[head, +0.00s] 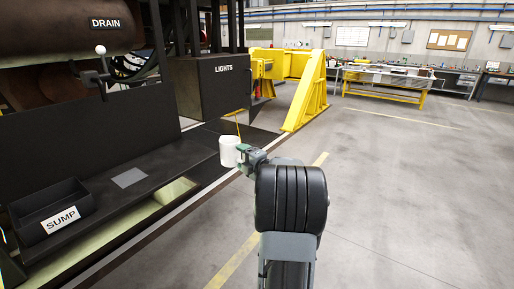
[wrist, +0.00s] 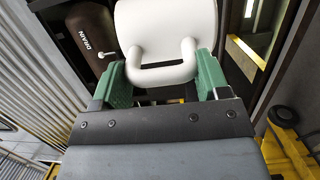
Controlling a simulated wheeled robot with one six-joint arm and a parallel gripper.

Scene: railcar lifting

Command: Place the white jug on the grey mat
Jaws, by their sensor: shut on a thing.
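The white jug (head: 230,151) is in the middle of the head view, held at the end of my arm. In the wrist view the white jug (wrist: 165,28) fills the top centre, with its handle toward me between the green fingers. My gripper (wrist: 162,80) is shut on the jug's handle; it also shows in the head view (head: 246,153). The grey mat (head: 130,178) lies flat and bare on the dark ledge at left. The jug is to the right of the mat and apart from it.
A black bin labelled SUMP (head: 52,210) stands on the ledge left of the mat. A lever with a white knob (head: 101,62) rises behind the ledge's back panel. A dark LIGHTS box (head: 215,85) hangs beyond. A yellow frame (head: 305,92) stands farther back. The floor at right is clear.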

